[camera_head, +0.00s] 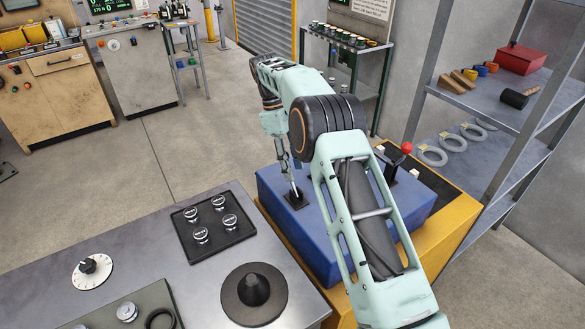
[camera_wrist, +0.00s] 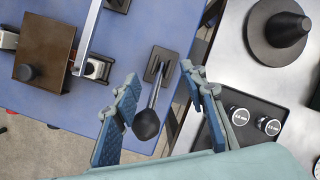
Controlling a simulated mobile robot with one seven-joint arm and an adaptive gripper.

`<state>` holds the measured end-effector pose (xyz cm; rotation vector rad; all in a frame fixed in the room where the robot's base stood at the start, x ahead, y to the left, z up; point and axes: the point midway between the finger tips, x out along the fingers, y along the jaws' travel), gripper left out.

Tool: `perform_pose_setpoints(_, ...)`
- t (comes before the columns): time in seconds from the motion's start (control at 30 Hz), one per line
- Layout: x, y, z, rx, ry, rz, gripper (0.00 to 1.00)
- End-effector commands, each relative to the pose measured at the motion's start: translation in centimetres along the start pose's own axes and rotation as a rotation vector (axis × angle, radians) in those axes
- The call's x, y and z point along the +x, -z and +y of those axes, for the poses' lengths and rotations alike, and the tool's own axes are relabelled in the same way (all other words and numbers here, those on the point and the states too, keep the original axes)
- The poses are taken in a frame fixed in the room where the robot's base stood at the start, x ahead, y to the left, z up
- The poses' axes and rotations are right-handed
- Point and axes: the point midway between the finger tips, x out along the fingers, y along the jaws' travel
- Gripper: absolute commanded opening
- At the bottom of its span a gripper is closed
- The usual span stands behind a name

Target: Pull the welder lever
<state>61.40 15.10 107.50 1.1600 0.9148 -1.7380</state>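A blue machine (camera_head: 262,187) on a yellow base stands beside the grey bench. A lever (camera_head: 293,188) with a pale shaft rises from a black plate on its left part. In the wrist view this lever (camera_wrist: 147,122) ends in a round black knob, which appears between my open fingers, nearer the left one; contact is not clear. My gripper (camera_wrist: 159,75) is open and empty, and in the head view it is above the lever (camera_head: 286,163), partly hiding its top. A second lever with a red knob (camera_head: 407,147) stands at the machine's far right. No label shows which is the welder lever.
The grey bench (camera_head: 150,230) at the left carries a black tray of weights (camera_head: 213,240) and a dark cone (camera_head: 253,290). A shelf (camera_head: 470,100) with rings and a red box stands at the right. Open floor (camera_head: 150,160) lies beyond the bench.

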Motion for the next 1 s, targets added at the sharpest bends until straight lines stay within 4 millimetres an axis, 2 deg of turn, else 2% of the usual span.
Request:
perform_pose_setpoints(0.3,-6.0,-1.8,-0.7,0.001,-0.004,0.004,0.39)
perform_pose_setpoints(0.4,-7.2,-2.2,-0.9,0.000,-0.002,0.002,0.39)
perform_pose_setpoints(0.6,-8.4,-2.7,-1.1,0.001,-0.002,0.002,0.39)
perform_pose_setpoints(1.0,-8.6,-2.8,-1.1,0.000,-0.001,0.001,0.39)
